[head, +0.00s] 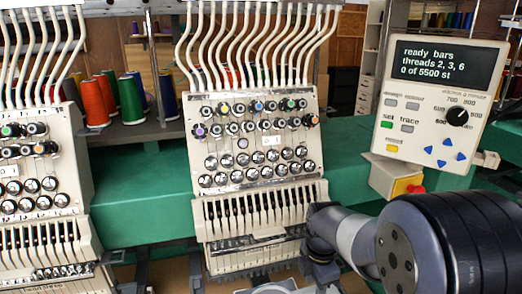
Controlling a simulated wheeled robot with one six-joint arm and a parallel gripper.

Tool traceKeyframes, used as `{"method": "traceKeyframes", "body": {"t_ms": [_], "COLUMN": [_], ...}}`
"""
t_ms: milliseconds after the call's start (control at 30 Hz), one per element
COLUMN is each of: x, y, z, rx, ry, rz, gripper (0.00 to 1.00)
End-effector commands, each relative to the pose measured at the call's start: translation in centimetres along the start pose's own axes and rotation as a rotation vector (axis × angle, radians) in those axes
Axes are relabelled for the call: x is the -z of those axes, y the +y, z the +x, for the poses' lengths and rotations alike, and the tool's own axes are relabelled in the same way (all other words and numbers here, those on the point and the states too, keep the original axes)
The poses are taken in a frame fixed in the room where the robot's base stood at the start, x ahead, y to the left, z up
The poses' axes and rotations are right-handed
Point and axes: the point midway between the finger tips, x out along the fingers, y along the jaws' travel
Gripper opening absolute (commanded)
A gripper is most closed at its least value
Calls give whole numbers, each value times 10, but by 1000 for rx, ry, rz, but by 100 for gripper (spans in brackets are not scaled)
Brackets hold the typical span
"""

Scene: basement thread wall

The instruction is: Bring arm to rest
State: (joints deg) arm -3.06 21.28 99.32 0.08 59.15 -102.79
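My arm (430,245) enters from the lower right in the head view. Its large dark joint is close to the camera, and a grey link leads left to a smaller dark joint (322,238). That part is in front of the lower right of the middle embroidery head (262,150). I cannot make out any gripper fingers. Whether the arm touches the machine cannot be told from this view.
A control panel (440,105) at the right reads "ready bars, threads 2, 3, 6, 0 of 5500 st". Below it is a red button (416,189). A second embroidery head (35,185) stands at the left. A green beam (145,185) runs behind. Thread spools (130,98) stand behind.

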Motion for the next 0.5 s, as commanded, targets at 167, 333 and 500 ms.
{"method": "traceKeyframes", "body": {"t_ms": [167, 333, 500], "x": [-7, -6, -6], "y": [-3, -10, -11], "z": [23, 12, 12], "rx": [3, 3, 4], "ry": [1, 0, 1], "rz": [-3, -3, -4], "gripper": [37, 37, 37]}}
